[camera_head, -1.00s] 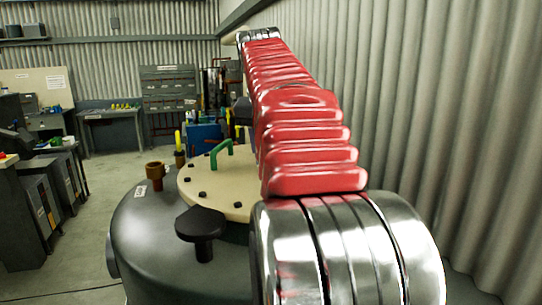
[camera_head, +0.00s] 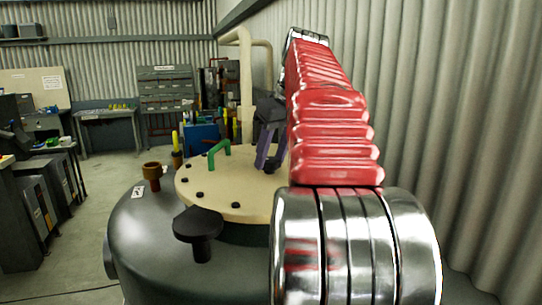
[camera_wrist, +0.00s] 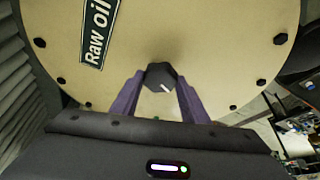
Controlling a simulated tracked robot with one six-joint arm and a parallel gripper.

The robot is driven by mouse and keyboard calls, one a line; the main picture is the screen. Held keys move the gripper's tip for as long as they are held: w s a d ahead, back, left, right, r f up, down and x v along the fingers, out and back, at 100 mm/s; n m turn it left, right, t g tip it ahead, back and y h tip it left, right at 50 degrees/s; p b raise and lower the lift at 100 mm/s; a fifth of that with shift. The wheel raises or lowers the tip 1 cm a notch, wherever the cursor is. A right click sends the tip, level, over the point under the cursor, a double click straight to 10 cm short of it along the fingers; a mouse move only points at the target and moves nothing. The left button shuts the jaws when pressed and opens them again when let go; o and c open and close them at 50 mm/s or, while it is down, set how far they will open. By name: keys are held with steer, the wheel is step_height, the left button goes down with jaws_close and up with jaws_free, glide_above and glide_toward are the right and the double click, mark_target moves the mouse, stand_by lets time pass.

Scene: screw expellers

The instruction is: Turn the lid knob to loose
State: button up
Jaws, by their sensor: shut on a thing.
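The cream round lid (camera_head: 225,200) with dark bolts sits on the dark tank (camera_head: 150,235). A "Raw oil" label (camera_wrist: 99,33) is on the lid in the wrist view. The dark lid knob (camera_wrist: 160,75) has a white pointer mark that slants down to the right. My gripper (camera_wrist: 160,82) has purple fingers, one on each side of the knob, shut on it. In the head view my gripper (camera_head: 268,160) stands over the right part of the lid, and the knob is mostly hidden by the fingers.
A green handle (camera_head: 218,149) rises from the lid. A black clamp-like knob (camera_head: 198,226) stands at the lid's front edge. A brown pipe fitting (camera_head: 152,173) is at the tank's left. A corrugated wall (camera_head: 460,130) runs close on the right.

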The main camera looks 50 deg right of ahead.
steer(key=n, duration=0.1)
steer(key=n+y, duration=0.1)
steer(key=n, duration=0.2)
steer(key=shift+d+n+y, duration=0.25)
steer(key=shift+n+y, duration=0.15)
steer(key=o, duration=1.1)
steer(key=shift+r, duration=0.15)
steer(key=shift+v, duration=3.55)
